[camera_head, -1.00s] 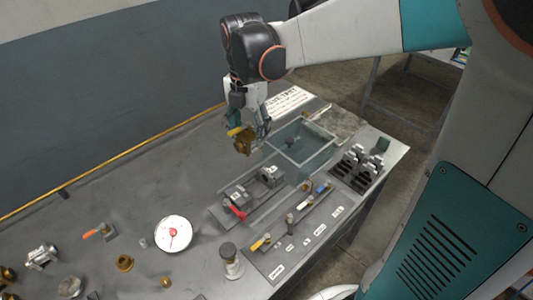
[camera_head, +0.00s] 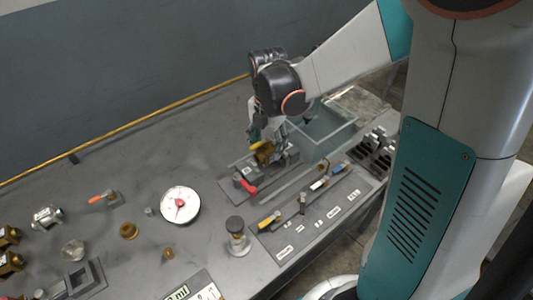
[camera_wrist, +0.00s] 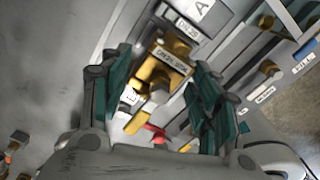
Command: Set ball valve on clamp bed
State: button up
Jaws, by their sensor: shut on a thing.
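A brass ball valve (camera_head: 265,156) with a yellow handle is held in my gripper (camera_head: 266,139). In the wrist view the valve (camera_wrist: 165,72) sits between the teal fingers of my gripper (camera_wrist: 158,88), with a small printed label on its top. The grey clamp bed (camera_head: 232,187) with a red lever (camera_head: 247,186) lies under the valve. In the wrist view a grey block (camera_wrist: 183,24) marked "A" shows just beyond the valve. I cannot tell whether the valve touches the bed, since valve and fingers cover its middle.
A clear-walled tank (camera_head: 325,130) stands close behind and right of the gripper. A panel with several coloured-handled valves (camera_head: 303,203) lies in front. A white dial gauge (camera_head: 180,206), a dark-capped post (camera_head: 237,236) and loose brass fittings (camera_head: 128,231) are to the left.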

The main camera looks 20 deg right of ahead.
aim_at(268, 153)
jog(key=shift+f+b, duration=0.75)
jog(key=shift+f, duration=1.4)
jog(key=shift+f, duration=0.1)
jog(key=o, duration=1.7)
jog(key=shift+o, duration=0.2)
